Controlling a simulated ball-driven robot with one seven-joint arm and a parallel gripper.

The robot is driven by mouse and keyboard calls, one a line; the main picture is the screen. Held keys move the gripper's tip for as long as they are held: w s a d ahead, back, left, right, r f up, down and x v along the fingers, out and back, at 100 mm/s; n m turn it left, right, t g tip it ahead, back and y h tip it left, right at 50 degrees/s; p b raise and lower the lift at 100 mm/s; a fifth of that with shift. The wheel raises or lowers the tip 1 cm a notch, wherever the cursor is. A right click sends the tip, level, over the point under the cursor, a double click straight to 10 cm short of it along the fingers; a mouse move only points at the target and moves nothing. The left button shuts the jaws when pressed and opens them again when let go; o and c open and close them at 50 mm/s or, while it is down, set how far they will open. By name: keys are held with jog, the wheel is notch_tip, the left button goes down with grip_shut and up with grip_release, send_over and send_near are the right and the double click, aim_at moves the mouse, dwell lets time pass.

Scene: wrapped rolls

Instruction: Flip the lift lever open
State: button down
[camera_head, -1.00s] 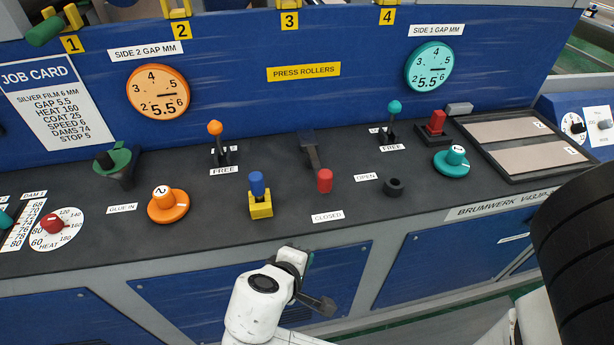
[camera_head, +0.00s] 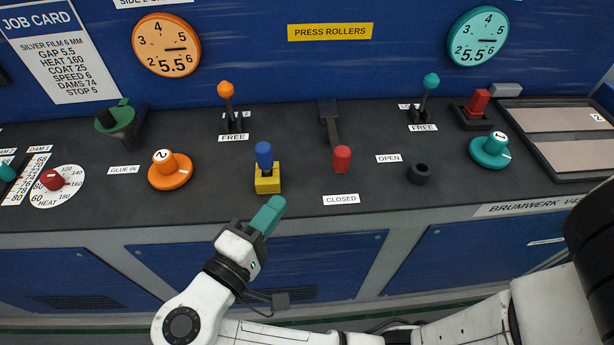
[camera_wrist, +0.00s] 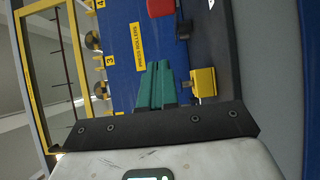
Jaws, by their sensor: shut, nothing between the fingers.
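In the wrist view my fingers (camera_wrist: 155,85) show together, and a red part, apparently the knob (camera_wrist: 160,7), is cut off at the top edge.
A yellow block with a blue knob (camera_head: 267,182) stands just beyond my fingertips. A black round socket (camera_head: 419,173) is right of the lever. An orange-knobbed lever (camera_head: 227,95) and a teal-knobbed lever (camera_head: 430,88) flank it. The console between block and knob is clear.

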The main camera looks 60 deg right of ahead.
jog(key=d, duration=0.3)
jog(key=d+p, duration=0.1)
jog(key=d, duration=0.2)
jog(key=d+p, duration=0.1)
jog(key=d, duration=0.1)
jog(key=shift+w+d+r, duration=0.1)
jog(key=shift+w+d, duration=0.15)
jog(key=shift+d, duration=0.15)
jog(key=s+d, duration=0.1)
jog(key=d+p, duration=0.1)
jog(key=d, duration=0.1)
jog(key=shift+s, duration=0.4)
jog(key=shift+s+d, duration=0.35)
jog(key=shift+d, duration=0.1)
